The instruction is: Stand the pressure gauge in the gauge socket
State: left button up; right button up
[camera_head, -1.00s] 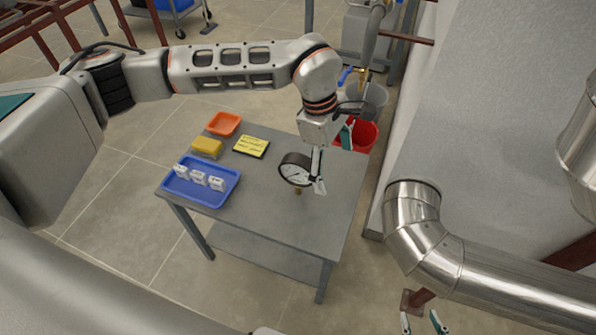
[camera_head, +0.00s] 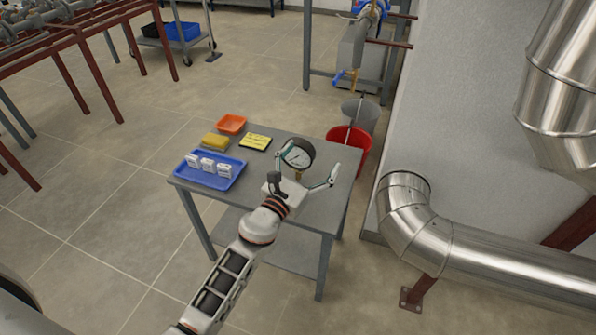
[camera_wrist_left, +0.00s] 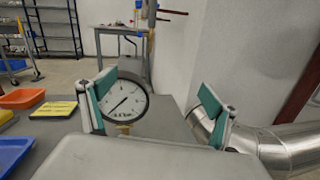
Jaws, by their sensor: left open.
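The pressure gauge (camera_head: 297,153) has a round white dial, a black rim and a brass stem. It stands upright near the right side of the grey table (camera_head: 262,225). My left gripper (camera_head: 308,164) is open on the near side of the gauge, with its fingers spread. In the left wrist view the gauge (camera_wrist_left: 126,101) shows between the open fingers, close to the left finger and far from the right one. The gripper body hides the foot of the stem there. I cannot make out the gauge socket. My right gripper is out of view.
A blue tray (camera_head: 209,182) with white blocks, a yellow sponge (camera_head: 214,141), an orange dish (camera_head: 231,124) and a yellow label pad (camera_head: 255,142) are on the table. A red bucket (camera_head: 358,145) stands behind it. A silver pipe (camera_head: 440,240) runs at the right.

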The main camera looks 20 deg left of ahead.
aim_at(296, 158)
pick_arm(q)
jog(key=a+f+y, duration=0.1)
jog(key=s+a+f+n+y, duration=0.1)
jog(key=a+f, duration=0.1)
jog(key=s+a+f+y, duration=0.1)
jog(key=a+f, duration=0.1)
jog(key=shift+a+f+n+g, duration=0.1)
jog(key=shift+n+g, duration=0.2)
jog(key=w, duration=0.4)
jog(key=w+b, duration=0.1)
jog(key=w, duration=0.2)
jog(key=shift+a+f, duration=0.1)
jog(key=shift+a, duration=0.15)
jog(key=shift+w, duration=0.35)
jog(key=c, duration=1.6)
jog(key=shift+r, duration=0.25)
jog(key=shift+c, duration=0.8)
